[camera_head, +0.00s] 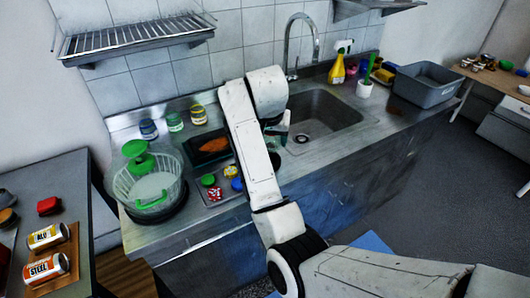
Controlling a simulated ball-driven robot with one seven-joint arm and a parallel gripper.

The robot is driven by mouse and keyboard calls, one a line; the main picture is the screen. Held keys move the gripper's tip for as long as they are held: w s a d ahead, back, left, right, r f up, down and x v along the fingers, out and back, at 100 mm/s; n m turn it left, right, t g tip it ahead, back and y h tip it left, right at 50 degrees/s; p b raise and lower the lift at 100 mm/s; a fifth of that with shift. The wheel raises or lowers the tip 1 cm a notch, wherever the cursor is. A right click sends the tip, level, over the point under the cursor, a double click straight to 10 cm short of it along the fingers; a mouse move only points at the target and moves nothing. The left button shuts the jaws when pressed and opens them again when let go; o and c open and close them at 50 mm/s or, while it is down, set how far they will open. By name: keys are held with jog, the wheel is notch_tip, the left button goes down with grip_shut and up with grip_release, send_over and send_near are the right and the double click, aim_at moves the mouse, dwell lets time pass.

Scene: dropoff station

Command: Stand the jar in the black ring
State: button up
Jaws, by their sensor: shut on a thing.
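My gripper (277,131) is partly hidden behind my white forearm, over the counter at the left edge of the sink. It is shut on a small pale thing with a greenish part (285,120), likely the jar; its shape is mostly hidden. A dark round shape (297,147), which may be the black ring, shows on the counter just right of my arm, below the gripper. I cannot tell whether the held thing touches it. Three other jars, with blue (148,129), green (174,122) and yellow (198,115) colouring, stand along the back of the counter.
A salad spinner (147,182) stands at the counter's left. A dark tray (208,146) and small colourful items (215,194) lie left of my arm. The sink (325,112) with its faucet (291,60) is right. A yellow spray bottle (337,70) and grey tub (428,84) stand farther right.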

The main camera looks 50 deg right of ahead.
jog(key=w+f, duration=0.1)
jog(key=w+d+f, duration=0.1)
jog(key=f, duration=0.1)
jog(key=shift+w, duration=0.3)
jog(key=shift+w+f+p, duration=0.15)
jog(key=shift+f+p, duration=0.45)
jog(key=shift+f, duration=1.15)
jog(key=shift+f, duration=0.65)
jog(key=o, duration=1.1)
jog(key=shift+r, duration=0.1)
